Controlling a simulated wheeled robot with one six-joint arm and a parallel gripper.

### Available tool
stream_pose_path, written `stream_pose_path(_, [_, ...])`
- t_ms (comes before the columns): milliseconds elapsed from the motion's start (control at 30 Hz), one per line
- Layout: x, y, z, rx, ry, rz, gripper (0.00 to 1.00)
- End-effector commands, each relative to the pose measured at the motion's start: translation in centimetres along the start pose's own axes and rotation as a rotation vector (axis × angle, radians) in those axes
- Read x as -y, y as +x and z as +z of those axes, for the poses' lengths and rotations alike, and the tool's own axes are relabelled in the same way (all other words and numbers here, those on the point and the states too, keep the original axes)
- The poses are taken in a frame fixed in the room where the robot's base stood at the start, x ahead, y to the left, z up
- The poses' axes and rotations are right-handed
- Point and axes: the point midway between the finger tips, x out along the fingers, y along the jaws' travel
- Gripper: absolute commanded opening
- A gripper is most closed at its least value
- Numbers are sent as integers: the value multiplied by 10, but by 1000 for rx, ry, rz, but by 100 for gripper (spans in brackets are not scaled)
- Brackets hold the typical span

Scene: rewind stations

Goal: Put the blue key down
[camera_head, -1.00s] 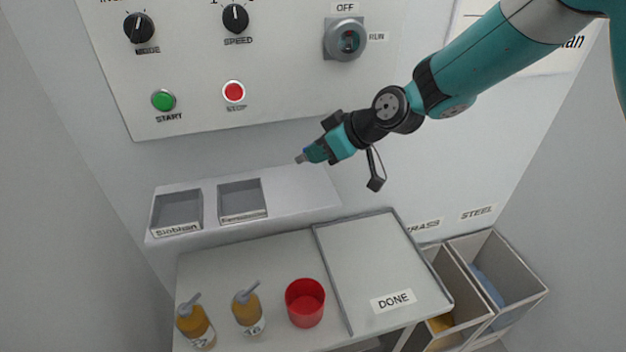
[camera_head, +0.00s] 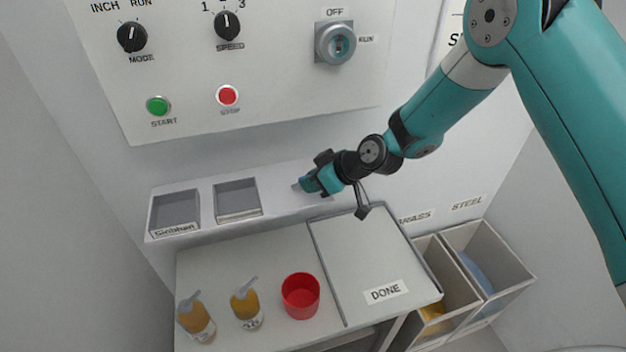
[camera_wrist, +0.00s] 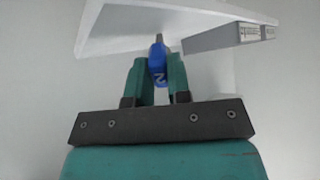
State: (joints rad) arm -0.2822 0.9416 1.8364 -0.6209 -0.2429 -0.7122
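The blue key (camera_wrist: 157,68) sits between the two fingers of my gripper (camera_wrist: 158,74) in the wrist view, with a light number on its blue head and a grey tip pointing away. My gripper also shows in the head view (camera_head: 310,184), at the right part of the white shelf (camera_head: 288,184). The key is barely visible there as a small tip. I cannot tell whether the key touches the shelf.
Two grey trays, a left one (camera_head: 175,198) and a right one (camera_head: 238,188), are on the shelf. Below are two amber bottles, a red cup (camera_head: 300,306) and the DONE tray (camera_head: 365,255). Brass and steel bins stand right. The control panel (camera_head: 270,90) hangs above.

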Motion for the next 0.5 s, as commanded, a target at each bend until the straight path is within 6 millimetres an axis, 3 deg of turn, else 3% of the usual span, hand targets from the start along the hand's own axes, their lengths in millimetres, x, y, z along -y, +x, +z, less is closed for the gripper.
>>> stream_pose_path(33, [0,0,0,1,0,0,30])
stream_pose_path(100, [0,0,0,1,0,0,42])
stream_pose_path(500, [-1,-9,-2,-1,1,2,42])
